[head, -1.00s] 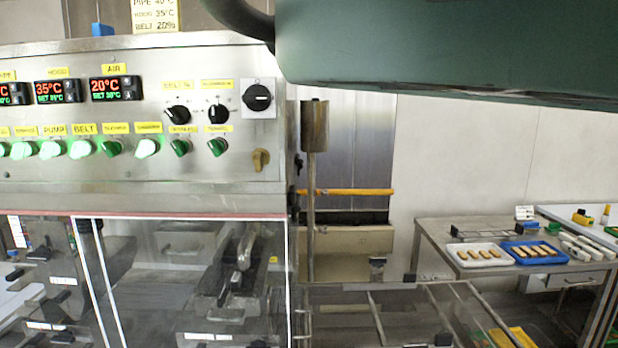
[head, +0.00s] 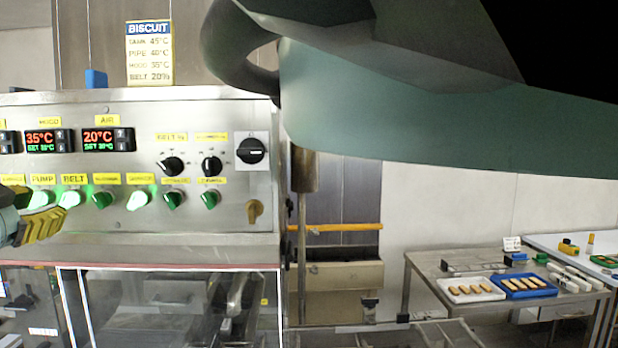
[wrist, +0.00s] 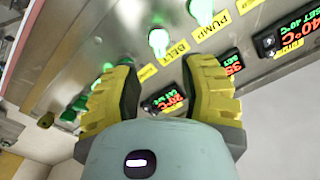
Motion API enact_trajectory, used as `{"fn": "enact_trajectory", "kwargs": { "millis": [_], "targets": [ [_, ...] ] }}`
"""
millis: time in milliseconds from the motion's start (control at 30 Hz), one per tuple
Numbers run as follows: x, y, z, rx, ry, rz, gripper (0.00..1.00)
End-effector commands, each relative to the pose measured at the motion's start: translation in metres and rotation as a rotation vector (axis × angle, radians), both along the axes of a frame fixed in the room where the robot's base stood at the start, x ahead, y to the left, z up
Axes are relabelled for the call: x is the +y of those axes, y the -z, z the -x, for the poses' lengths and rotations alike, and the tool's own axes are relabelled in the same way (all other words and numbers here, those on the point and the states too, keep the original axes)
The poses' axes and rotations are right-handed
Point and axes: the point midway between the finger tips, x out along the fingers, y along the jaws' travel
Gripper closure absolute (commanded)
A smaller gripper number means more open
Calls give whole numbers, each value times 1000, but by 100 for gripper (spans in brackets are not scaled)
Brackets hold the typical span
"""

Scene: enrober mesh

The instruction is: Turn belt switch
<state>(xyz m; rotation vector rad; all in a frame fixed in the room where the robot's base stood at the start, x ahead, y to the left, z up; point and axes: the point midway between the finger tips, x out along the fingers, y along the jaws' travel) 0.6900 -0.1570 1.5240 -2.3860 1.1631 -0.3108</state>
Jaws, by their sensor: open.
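The belt switch (head: 69,198) is a green-lit round knob under the yellow BELT label (head: 75,179) on the steel control panel (head: 230,225). In the wrist view the lit belt switch (wrist: 158,41) is beyond my fingertips, beside its label. My gripper (head: 40,226) is at the left edge of the head view, just below the row of switches. In the wrist view my gripper (wrist: 160,75) has its two yellow, dark-padded fingers spread with nothing between them. The gap points towards the belt switch, apparently without touching it.
The lit pump switch (head: 40,199) is close on the left, another green switch (head: 102,199) on the right. Black dials (head: 171,166) and temperature displays (head: 108,139) are above. A clear-fronted housing (head: 150,305) is below. A side table (head: 425,265) with trays stands at right.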

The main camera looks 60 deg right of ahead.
Motion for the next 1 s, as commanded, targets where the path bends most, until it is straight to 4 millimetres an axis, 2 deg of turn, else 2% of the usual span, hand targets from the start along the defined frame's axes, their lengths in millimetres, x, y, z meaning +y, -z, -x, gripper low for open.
{"fn": "enact_trajectory", "kwargs": {
  "millis": [33, 200, 400, 833, 867, 1000],
  "targets": [
    [-11, -4, -4, 5, 10, -3, 59],
    [-33, -4, -21, 4, 8, -2, 59],
    [-47, -2, -33, 4, 7, -1, 59],
    [-53, 0, -38, -1, 6, 0, 59],
    [-53, 0, -37, -1, 6, 0, 54],
    [-52, 0, -38, -1, 5, 0, 69]
  ]
}}
